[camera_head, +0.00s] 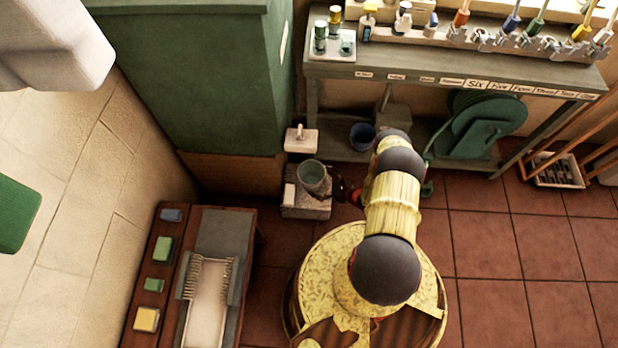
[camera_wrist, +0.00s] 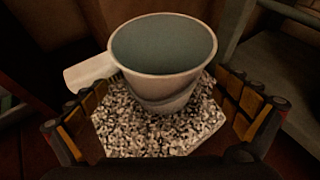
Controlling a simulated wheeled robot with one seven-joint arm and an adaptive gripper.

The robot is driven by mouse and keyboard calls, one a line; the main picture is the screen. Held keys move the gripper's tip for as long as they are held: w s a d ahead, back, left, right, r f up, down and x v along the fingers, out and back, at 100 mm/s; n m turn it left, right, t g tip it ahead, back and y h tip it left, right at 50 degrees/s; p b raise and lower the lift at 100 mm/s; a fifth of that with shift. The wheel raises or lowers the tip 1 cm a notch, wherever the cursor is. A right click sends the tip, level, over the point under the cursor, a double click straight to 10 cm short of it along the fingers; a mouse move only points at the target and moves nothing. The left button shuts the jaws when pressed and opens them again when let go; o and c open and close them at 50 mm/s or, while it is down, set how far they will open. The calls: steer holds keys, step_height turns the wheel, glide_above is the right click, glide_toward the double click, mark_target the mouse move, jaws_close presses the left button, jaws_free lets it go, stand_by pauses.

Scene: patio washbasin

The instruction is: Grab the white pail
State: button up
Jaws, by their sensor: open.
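The white pail (camera_head: 313,178) stands upright on a low stone block by the corner of the green cabinet. In the wrist view the pail (camera_wrist: 165,75) shows a pale outer wall and a grey-green inside, with its open mouth facing up. My gripper (camera_wrist: 162,90) is open, with one finger to the left of the pail and one to the right. Neither finger visibly touches the pail, and I cannot tell the exact gap. In the head view my gripper (camera_head: 345,188) is dark and partly hidden, just right of the pail.
A speckled stone top (camera_wrist: 150,125) lies under the pail. A blue pail (camera_head: 362,136) stands on the bench's lower shelf, near my arm. The green cabinet (camera_head: 200,90) rises behind. Open tiled floor (camera_head: 490,240) lies right.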

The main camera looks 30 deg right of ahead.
mark_target(303, 173)
steer(key=x, duration=0.2)
steer(key=b+x, duration=0.2)
steer(key=x, duration=0.1)
steer(key=shift+w+r, duration=0.2)
steer(key=shift+w, duration=0.35)
steer(key=shift+c, duration=1.3)
steer(key=shift+s, duration=0.1)
steer(key=c, duration=1.6)
steer(key=shift+c, duration=0.6)
steer(key=shift+r, duration=0.15)
